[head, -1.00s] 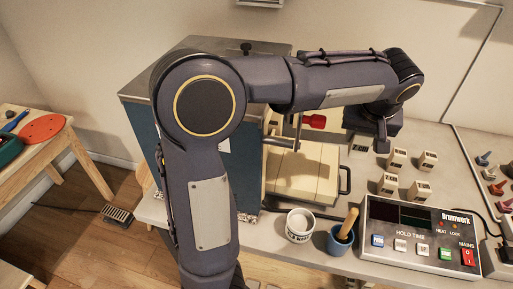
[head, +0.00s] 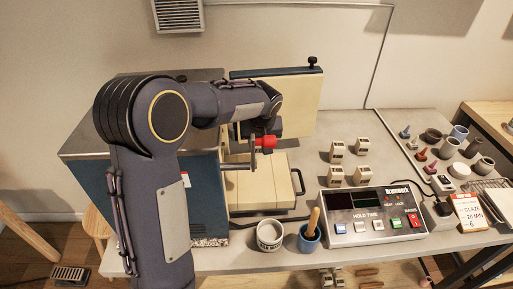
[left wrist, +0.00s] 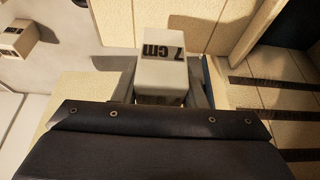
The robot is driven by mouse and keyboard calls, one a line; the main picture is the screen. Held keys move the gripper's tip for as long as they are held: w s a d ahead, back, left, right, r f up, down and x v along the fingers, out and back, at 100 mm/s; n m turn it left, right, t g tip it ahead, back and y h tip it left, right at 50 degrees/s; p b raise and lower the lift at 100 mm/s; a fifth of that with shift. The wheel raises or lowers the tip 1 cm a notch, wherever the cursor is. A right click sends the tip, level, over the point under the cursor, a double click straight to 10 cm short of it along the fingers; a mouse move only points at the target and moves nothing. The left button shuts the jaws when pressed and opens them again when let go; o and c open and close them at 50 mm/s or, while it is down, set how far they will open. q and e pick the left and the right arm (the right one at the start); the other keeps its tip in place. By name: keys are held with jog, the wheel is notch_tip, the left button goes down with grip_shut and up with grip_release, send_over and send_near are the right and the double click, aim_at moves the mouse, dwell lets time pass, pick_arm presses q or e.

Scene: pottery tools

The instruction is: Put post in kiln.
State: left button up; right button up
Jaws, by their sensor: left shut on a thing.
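My left gripper (head: 266,128) is shut on a pale post marked "7 cm" (left wrist: 163,72), seen in the left wrist view. In the head view my own arm and hand hide the held post. The kiln (head: 205,190) is a blue box with a grey top at the left of the bench. Its door (head: 295,98), cream inside, stands open at the back. My gripper is at the kiln's open right side, above the cream slab (head: 250,190). My arm hides much of the opening. The wrist view shows cream lining with dark slots (left wrist: 270,100) at the right.
Several other posts (head: 337,176) stand on the bench right of the slab. A controller box (head: 372,217) lies in front of them. A white jar (head: 269,235) and blue cup (head: 309,239) stand at the front edge. A red-knobbed bar (head: 265,142) is close to my gripper.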

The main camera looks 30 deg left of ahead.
aim_at(257, 150)
pick_arm(q)
jog(key=shift+w+a+f, duration=0.1)
jog(key=shift+a+f, duration=0.35)
jog(key=shift+f, duration=0.05)
jog(key=f, duration=0.3)
jog(key=shift+w+a+f, duration=0.15)
jog(key=shift+a+f, duration=0.05)
jog(key=shift+f, duration=0.1)
jog(key=shift+f, duration=0.1)
jog(key=shift+f, duration=0.15)
jog(key=o, duration=1.1)
